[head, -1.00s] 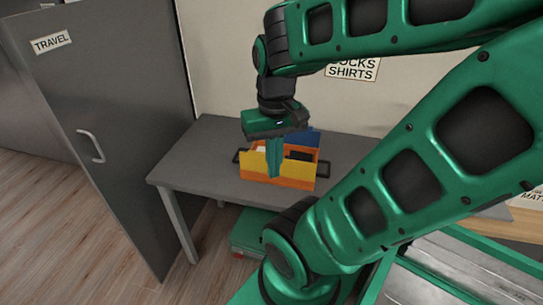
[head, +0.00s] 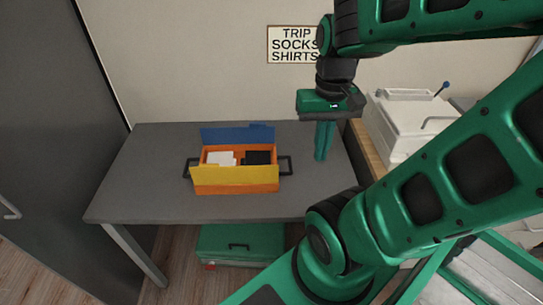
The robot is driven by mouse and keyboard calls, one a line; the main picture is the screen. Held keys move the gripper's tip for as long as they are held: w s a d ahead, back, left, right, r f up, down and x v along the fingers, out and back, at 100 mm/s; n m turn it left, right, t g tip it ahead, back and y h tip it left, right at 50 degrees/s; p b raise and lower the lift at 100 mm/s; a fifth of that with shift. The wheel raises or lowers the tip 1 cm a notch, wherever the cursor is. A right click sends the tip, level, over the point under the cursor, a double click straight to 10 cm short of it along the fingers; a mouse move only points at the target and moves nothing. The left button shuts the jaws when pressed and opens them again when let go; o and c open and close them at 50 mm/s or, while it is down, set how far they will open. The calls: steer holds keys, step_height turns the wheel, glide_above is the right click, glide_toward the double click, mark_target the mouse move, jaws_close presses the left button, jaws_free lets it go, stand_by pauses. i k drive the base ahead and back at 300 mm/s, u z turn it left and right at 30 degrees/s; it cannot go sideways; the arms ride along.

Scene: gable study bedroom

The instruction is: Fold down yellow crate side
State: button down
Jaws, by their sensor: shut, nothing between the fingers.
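An orange crate (head: 237,188) stands on the grey table (head: 130,200) in the head view, with black handles at its left and right ends. Its yellow side (head: 236,174) faces me along the near edge and stands up. Its blue side (head: 238,134) stands raised along the far edge. A white item (head: 221,159) and a black item (head: 257,158) lie inside. My gripper (head: 324,157) points down to the right of the crate, apart from it. Its green fingers are together and hold nothing.
A sign (head: 293,44) reading TRIP, SOCKS, SHIRTS hangs on the wall behind. A white machine-like box (head: 412,122) stands on a wooden surface at the right. A green case (head: 240,243) sits under the table. The table's left part is clear.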

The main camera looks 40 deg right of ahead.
mark_target(206, 174)
steer(key=z, duration=1.85)
steer(key=k, duration=0.9)
steer(key=u, duration=1.15)
steer(key=i, duration=1)
